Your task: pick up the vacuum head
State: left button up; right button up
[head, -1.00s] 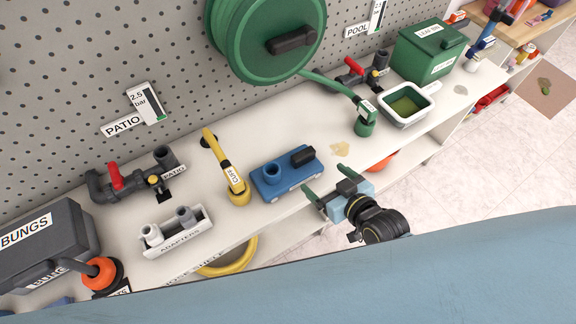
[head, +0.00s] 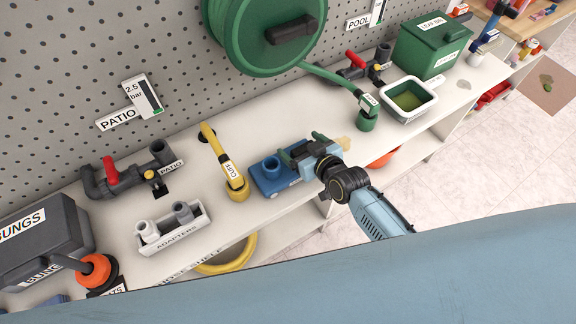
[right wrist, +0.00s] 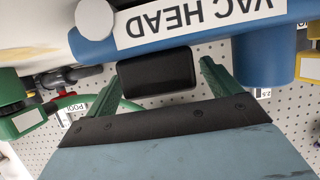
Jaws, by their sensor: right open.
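The vacuum head is a blue block with a round blue port (head: 271,166), standing on the white shelf (head: 225,130) in the middle of the head view. In the right wrist view the vacuum head (right wrist: 190,45) fills the top, with its "VAC HEAD" label upside down and a black grip block (right wrist: 157,73). My right gripper (head: 303,146) is open at the right end of the vacuum head. In the wrist view its two green fingers (right wrist: 157,85) stand on either side of the black grip block, with gaps showing. The head view hides that block behind the gripper. My left gripper is not in view.
A yellow cuff hose (head: 223,160) stands just left of the vacuum head. A white adapters tray (head: 174,233) is further left. A green hose end (head: 367,117) and a white basin (head: 408,100) are to the right. The pegboard (head: 80,60) closes off the back.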

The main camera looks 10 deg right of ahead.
jog(key=shift+w+a+f, duration=0.15)
jog(key=shift+w+f, duration=0.05)
jog(key=shift+w, duration=0.2)
jog(key=shift+r, duration=0.1)
jog(key=c, duration=1.2)
